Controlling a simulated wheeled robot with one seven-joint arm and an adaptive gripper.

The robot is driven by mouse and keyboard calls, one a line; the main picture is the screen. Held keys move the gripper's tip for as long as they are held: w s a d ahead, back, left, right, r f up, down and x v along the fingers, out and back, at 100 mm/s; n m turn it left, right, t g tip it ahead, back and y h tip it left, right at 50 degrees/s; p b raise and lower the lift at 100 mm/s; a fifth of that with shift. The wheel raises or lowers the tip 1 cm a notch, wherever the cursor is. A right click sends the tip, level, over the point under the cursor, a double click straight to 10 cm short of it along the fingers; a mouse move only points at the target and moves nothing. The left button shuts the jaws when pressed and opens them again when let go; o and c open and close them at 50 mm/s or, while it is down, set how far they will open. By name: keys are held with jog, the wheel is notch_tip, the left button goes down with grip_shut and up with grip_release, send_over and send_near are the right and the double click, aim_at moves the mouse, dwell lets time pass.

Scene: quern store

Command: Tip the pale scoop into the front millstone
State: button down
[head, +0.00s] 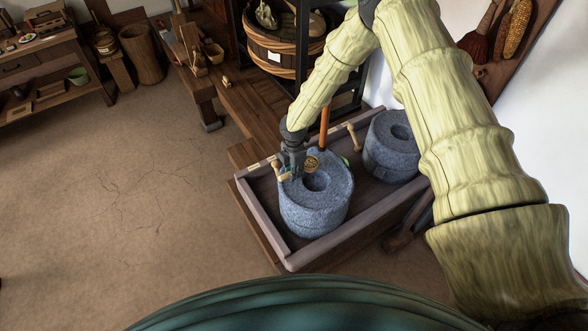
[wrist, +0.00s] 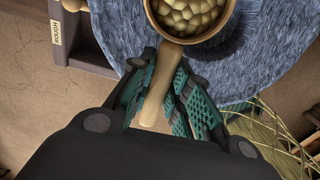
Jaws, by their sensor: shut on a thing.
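My gripper (head: 297,170) is shut on the handle of the pale scoop (wrist: 153,103), with dark green finger pads on both sides of it. The scoop's round bowl (wrist: 151,14) is full of rounded tan pieces, looks about upright, and is cut off by the top edge of the wrist view. In the head view the bowl (head: 312,163) is small, above the top of the front millstone (head: 312,215), close to its dark central hole (head: 316,181). The blue-grey stone also shows in the wrist view (wrist: 270,55), under and around the bowl. I cannot tell the height gap.
A wooden tray (head: 262,222) holds the front millstone and a second millstone (head: 392,155) at the back right. Upright wooden handles stand by the stones. A shelf with a tub (head: 285,55) is behind. Open floor (head: 120,210) lies to the left.

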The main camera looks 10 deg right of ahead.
jog(key=shift+s, duration=0.7)
jog(key=shift+w+a+f+b, duration=0.15)
jog(key=shift+w+f+b, duration=0.25)
jog(key=shift+f, duration=0.35)
jog(key=shift+w+f+t, duration=0.15)
jog(key=shift+w+t, duration=0.05)
jog(key=shift+t, duration=0.1)
jog(key=shift+s+r+t+y+b, duration=0.3)
jog(key=shift+s+r+t+b, duration=0.1)
jog(key=shift+t+b, duration=0.15)
jog(key=shift+w+f+b, duration=0.2)
jog(key=shift+f+b, duration=0.05)
jog(key=shift+b, duration=0.45)
jog(key=shift+s+r+p, duration=0.1)
jog(key=shift+r+p, duration=0.3)
jog(key=shift+p, duration=0.2)
jog(key=shift+f+g+p, duration=0.15)
jog(key=shift+g+p, duration=0.2)
jog(key=shift+p, duration=0.35)
jog(key=shift+f, duration=0.15)
